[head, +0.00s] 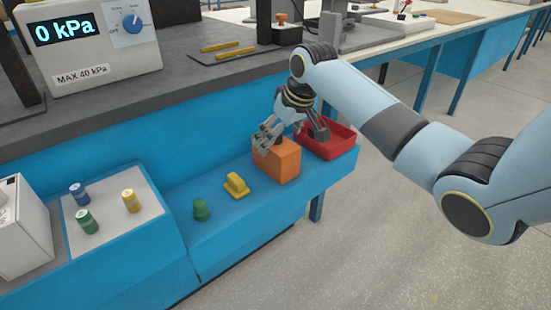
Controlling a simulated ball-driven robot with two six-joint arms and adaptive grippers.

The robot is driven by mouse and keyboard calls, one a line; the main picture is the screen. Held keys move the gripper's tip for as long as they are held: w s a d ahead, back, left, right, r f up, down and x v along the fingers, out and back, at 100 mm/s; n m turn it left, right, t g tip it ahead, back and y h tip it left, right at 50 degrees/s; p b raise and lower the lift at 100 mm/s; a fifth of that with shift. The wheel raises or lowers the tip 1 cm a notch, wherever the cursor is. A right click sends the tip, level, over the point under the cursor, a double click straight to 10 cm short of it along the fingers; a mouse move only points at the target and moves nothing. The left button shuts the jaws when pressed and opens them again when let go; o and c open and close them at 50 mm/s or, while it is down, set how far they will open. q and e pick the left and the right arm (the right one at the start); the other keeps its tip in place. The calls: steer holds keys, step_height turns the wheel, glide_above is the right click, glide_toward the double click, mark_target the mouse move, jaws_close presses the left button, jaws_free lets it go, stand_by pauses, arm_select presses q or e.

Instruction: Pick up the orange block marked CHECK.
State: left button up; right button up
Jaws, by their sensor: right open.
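An orange block (277,160) stands on the blue bench ledge, left of a red tray. No CHECK marking can be read on the faces that show. The fingers cover some of the block's top and left edge. I cannot tell whether they touch it. My left gripper is not in view.
A yellow piece (236,185) and a green piece (201,209) stand to the left. Several small cylinders stand on a pale panel (108,207) farther left.

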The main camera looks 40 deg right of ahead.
mark_target(276, 143)
steer(key=b+x, duration=0.1)
steer(key=x, duration=0.3)
steer(key=shift+w+d, duration=0.1)
steer(key=shift+w, duration=0.1)
steer(key=shift+r, duration=0.1)
steer(key=c, duration=1.6)
steer(key=shift+c, duration=0.7)
steer(key=shift+r, duration=0.15)
